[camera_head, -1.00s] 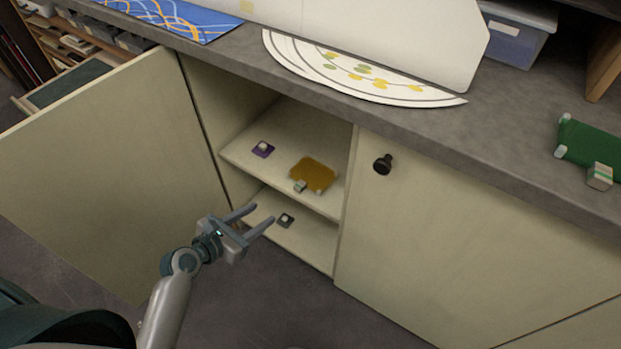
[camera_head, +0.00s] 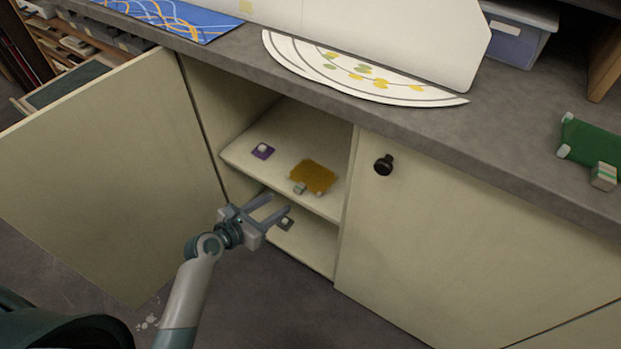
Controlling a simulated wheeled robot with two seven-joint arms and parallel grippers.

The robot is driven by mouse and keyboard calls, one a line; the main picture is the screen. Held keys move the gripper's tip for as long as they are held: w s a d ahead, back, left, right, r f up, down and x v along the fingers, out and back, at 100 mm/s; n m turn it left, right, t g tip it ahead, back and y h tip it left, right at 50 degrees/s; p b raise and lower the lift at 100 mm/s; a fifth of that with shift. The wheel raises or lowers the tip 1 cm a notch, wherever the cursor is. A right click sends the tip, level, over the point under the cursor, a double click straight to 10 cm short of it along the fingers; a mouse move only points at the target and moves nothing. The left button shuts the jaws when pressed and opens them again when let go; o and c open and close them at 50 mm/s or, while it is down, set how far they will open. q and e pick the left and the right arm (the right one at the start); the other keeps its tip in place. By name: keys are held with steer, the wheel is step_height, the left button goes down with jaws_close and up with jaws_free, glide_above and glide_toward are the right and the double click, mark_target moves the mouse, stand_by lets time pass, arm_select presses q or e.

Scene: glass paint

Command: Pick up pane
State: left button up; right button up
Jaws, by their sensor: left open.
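An amber pane (camera_head: 314,176) lies on the upper shelf of the open cabinet, with a small pale block (camera_head: 299,188) at its near left corner. A small purple pane (camera_head: 262,151) with a pale block on it lies to its left on the same shelf. A small dark piece (camera_head: 287,223) with a pale block lies on the lower shelf, partly behind a finger. A green pane (camera_head: 592,145) with pale blocks at its edges is on the countertop at the right. My left gripper (camera_head: 277,205) is open and empty in front of the cabinet opening, pointing toward the shelves. My right gripper is not in view.
The open cabinet door (camera_head: 110,175) stands to the left of my arm. A closed door (camera_head: 470,250) with a dark knob (camera_head: 384,164) is at the right. The countertop (camera_head: 440,130) overhangs the shelves (camera_head: 310,130) and bears a patterned half-round sheet (camera_head: 350,75).

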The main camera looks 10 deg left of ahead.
arm_select(q)
glide_toward(297, 190)
steer(key=shift+d+b+x, duration=0.15)
steer(key=shift+x, duration=0.7)
steer(key=shift+d+b+x, duration=0.15)
steer(key=shift+x, duration=0.7)
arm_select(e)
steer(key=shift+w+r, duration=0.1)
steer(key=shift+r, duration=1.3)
arm_select(q)
steer(key=shift+s, duration=0.15)
steer(key=x, duration=0.2)
steer(key=b+x, duration=0.1)
steer(key=x, duration=0.1)
steer(key=shift+a, duration=0.35)
steer(key=shift+x, duration=0.75)
steer(key=shift+a+r, duration=0.1)
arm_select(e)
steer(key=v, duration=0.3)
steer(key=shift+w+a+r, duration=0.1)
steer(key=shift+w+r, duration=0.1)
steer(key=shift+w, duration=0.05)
arm_select(q)
jaws_close()
